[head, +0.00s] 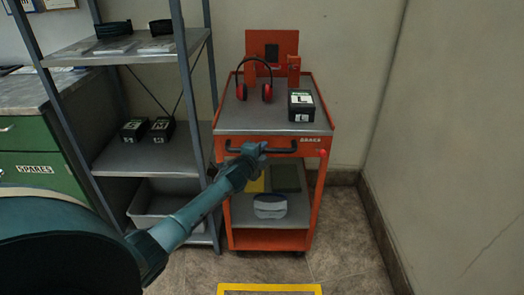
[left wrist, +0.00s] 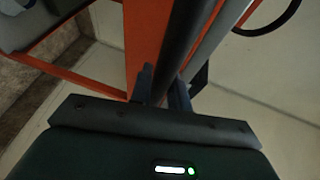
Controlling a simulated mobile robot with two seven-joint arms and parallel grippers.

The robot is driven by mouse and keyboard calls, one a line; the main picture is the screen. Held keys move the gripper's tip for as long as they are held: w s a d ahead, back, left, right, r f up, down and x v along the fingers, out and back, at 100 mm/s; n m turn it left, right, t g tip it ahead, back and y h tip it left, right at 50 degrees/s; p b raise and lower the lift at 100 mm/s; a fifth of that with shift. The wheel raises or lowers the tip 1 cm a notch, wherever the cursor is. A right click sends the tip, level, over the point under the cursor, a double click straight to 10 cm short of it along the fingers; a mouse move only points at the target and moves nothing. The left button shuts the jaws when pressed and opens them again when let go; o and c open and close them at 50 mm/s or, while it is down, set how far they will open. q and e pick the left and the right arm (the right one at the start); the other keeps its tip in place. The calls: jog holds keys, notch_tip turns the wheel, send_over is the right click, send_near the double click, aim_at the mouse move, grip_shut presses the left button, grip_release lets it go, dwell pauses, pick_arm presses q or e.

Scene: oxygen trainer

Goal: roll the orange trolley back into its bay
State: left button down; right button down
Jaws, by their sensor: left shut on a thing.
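The orange trolley (head: 268,240) stands against the back wall, between the grey shelf rack and the right-hand wall. In the left wrist view the dark handle bar (left wrist: 185,40) passes between the fingers (left wrist: 163,88), beside the trolley's orange panel (left wrist: 145,40). A yellow floor line (head: 270,288) lies in front of the trolley, partly cut off by the picture's lower edge. My right gripper does not show.
Red ear defenders (head: 267,92) and a black box (head: 301,105) sit on the trolley top. A grey case (head: 270,206) lies on its lower shelf. The shelf rack (head: 187,85) stands close on the left. Some floor (head: 345,230) is clear on the right.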

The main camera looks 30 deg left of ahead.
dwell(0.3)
pick_arm(q)
jog(key=c, duration=1.3)
grip_release()
jog(key=shift+s, duration=0.3)
jog(key=p+v, duration=0.2)
jog(key=v, duration=1)
jog(key=shift+s+p, duration=0.3)
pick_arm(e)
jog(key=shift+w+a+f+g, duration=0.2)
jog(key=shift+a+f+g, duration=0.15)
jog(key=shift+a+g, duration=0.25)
pick_arm(q)
jog(key=shift+r, duration=0.1)
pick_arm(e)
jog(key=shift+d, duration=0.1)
